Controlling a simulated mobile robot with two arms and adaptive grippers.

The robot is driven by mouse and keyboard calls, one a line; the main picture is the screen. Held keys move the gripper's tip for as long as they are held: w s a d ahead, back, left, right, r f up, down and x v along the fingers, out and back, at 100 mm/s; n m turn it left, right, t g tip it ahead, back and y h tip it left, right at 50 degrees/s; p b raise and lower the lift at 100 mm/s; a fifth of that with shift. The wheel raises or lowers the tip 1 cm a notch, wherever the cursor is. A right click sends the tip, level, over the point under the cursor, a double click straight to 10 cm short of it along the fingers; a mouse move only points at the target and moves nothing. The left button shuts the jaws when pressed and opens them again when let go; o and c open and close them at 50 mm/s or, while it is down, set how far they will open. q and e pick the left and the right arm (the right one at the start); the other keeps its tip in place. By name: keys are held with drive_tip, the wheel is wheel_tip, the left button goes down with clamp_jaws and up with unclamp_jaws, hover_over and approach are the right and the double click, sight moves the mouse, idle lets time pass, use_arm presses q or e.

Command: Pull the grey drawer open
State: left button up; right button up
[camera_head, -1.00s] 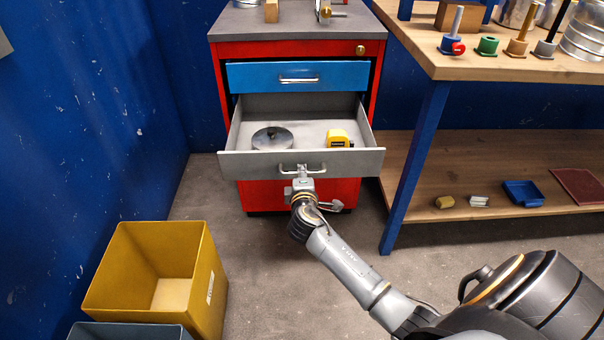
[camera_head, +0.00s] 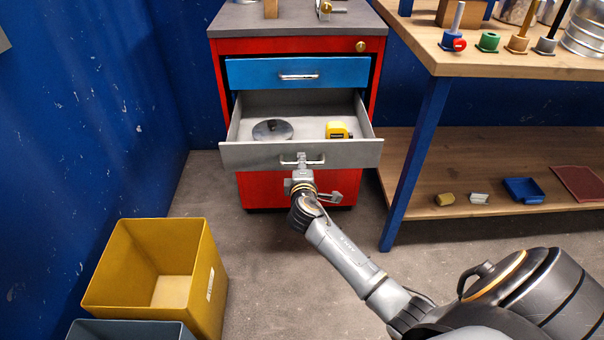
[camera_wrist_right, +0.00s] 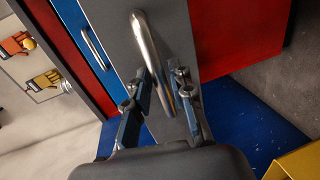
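The grey drawer (camera_head: 245,155) stands pulled out of the red cabinet, its inside showing from above. A round metal disc (camera_head: 272,130) and a yellow tape measure (camera_head: 337,130) lie in it. Its metal handle (camera_wrist_right: 151,42) runs between the fingers of my right gripper (camera_wrist_right: 163,72) in the wrist view. The fingers are apart, one on each side of the bar; whether either touches it I cannot tell. In the head view my right gripper (camera_head: 301,167) is at the middle of the drawer front. My left gripper is not in view.
A closed blue drawer (camera_head: 250,73) is above the grey one, in the red cabinet (camera_head: 270,188). A wooden workbench (camera_head: 490,65) with a lower shelf stands to the right. A yellow bin (camera_head: 205,290) is on the floor at lower left. Floor before the cabinet is otherwise open.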

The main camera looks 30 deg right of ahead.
drive_tip(key=v, duration=1.1)
drive_tip(key=shift+s, duration=0.15)
